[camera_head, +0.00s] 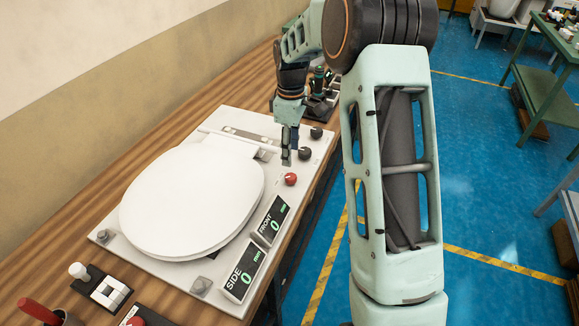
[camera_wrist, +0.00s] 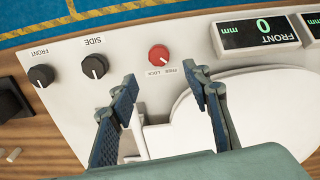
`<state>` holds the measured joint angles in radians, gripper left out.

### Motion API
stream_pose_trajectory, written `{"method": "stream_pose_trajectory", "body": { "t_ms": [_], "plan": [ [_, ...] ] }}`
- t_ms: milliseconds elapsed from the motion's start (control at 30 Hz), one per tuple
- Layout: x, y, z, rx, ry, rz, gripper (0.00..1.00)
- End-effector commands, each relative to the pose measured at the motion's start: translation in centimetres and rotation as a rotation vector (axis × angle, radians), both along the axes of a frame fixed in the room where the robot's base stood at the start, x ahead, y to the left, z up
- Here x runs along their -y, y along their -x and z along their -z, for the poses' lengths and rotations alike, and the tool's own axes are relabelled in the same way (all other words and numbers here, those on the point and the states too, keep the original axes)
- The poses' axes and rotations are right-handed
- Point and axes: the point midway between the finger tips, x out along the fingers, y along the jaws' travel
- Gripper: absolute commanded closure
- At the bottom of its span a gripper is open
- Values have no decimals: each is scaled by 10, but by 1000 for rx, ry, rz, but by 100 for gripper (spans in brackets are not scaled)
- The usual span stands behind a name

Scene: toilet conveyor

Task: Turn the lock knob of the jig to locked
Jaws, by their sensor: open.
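The jig (camera_head: 318,150) is a pale flat panel on the wooden bench, with a white toilet seat and lid (camera_head: 190,205) on it. Its red lock knob (camera_head: 290,179) is at the right edge, just above the FRONT display. The wrist view shows the red knob (camera_wrist: 159,55) with a small pale mark and a FREE / LOCK label beside it. Which way the knob points is too small to tell. My gripper (camera_head: 288,158) is over the panel close to the knob. In the wrist view my gripper (camera_wrist: 160,76) is open and empty, its fingers apart with the knob just beyond their tips.
Two black knobs, FRONT (camera_wrist: 41,75) and SIDE (camera_wrist: 95,66), sit in line with the red one. The FRONT display (camera_head: 271,220) and SIDE display (camera_head: 243,272) both read 0. Small fixtures (camera_head: 100,286) stand at the bench's near end. Blue floor lies right.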

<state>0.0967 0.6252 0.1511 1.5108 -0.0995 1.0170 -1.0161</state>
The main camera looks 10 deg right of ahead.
Motion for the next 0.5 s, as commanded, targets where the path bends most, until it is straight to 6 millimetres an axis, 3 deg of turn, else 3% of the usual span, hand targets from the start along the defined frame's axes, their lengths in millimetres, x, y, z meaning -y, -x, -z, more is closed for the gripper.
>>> {"method": "stream_pose_trajectory", "body": {
  "t_ms": [300, 500],
  "plan": [
    [0, 1, 60, -2, 2, 1, 56],
    [1, 0, 86, 1, 3, 1, 56]
  ]
}}
